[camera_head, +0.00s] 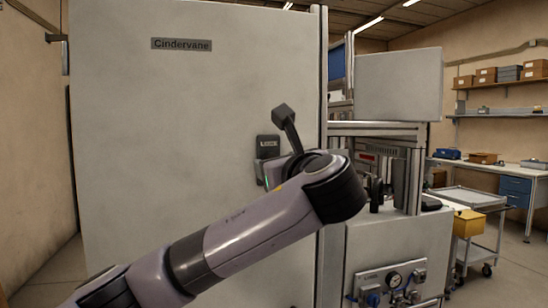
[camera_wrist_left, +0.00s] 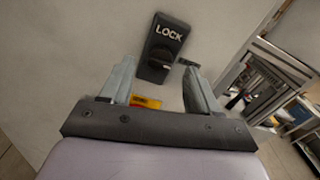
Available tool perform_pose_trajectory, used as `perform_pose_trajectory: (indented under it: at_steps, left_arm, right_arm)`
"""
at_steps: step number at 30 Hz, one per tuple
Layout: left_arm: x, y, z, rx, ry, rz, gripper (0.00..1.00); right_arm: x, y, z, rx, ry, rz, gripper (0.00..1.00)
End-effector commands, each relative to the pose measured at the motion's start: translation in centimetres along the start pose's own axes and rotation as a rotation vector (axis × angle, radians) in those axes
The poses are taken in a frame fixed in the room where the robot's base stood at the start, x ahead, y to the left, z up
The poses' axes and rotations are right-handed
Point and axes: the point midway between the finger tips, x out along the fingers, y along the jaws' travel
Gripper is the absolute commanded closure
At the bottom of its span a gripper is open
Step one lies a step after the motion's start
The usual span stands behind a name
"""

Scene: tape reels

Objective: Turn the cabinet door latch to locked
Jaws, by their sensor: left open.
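The cabinet door (camera_head: 190,110) is a large pale grey panel, closed as far as I can see, with a "Cindervane" plate. Its latch (camera_head: 267,147) is a dark plate near the door's right edge, partly hidden by my left wrist. In the left wrist view the latch (camera_wrist_left: 168,35) reads "LOCK" above a dark knob (camera_wrist_left: 160,57); the knob's exact angle is hard to tell. My left gripper (camera_wrist_left: 157,66) is open, its two fingers pointing at the latch on either side of the knob's lower part. I cannot tell whether they touch it. My right gripper is not in view.
A metal-framed machine (camera_head: 385,150) with a gauge panel (camera_head: 390,285) stands right of the door. Farther right are a cart (camera_head: 472,200) with a yellow bin (camera_head: 468,222), a workbench (camera_head: 515,172) and shelves with boxes. The space in front of the door's left part is clear.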

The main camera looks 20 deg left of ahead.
Motion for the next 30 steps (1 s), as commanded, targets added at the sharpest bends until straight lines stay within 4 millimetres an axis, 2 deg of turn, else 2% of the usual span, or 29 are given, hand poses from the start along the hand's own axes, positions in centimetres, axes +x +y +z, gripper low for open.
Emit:
perform_pose_trajectory:
  at_steps: [3, 6, 17, 22, 23, 30]
  left_arm:
    - [1.9, 0.0, 0.2, 0.000, 0.001, 0.002, 0.39]
    - [2.9, 0.0, 0.1, 0.000, 0.001, 0.001, 0.39]
    - [3.6, 0.0, -0.1, -0.003, 0.001, -0.002, 0.39]
    - [3.6, 0.0, -0.1, -0.003, 0.001, -0.003, 0.91]
    - [3.6, 0.0, -0.1, -0.003, 0.001, -0.003, 0.95]
    - [3.5, 0.0, -0.1, -0.016, 0.001, -0.003, 0.95]
  right_arm:
    - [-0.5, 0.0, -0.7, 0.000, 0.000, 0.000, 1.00]
    - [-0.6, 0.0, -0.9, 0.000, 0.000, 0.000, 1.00]
    - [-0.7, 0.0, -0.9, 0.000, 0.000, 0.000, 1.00]
    - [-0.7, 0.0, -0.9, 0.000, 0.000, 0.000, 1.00]
    - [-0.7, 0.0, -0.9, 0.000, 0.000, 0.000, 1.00]
    - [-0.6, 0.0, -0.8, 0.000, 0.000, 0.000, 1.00]
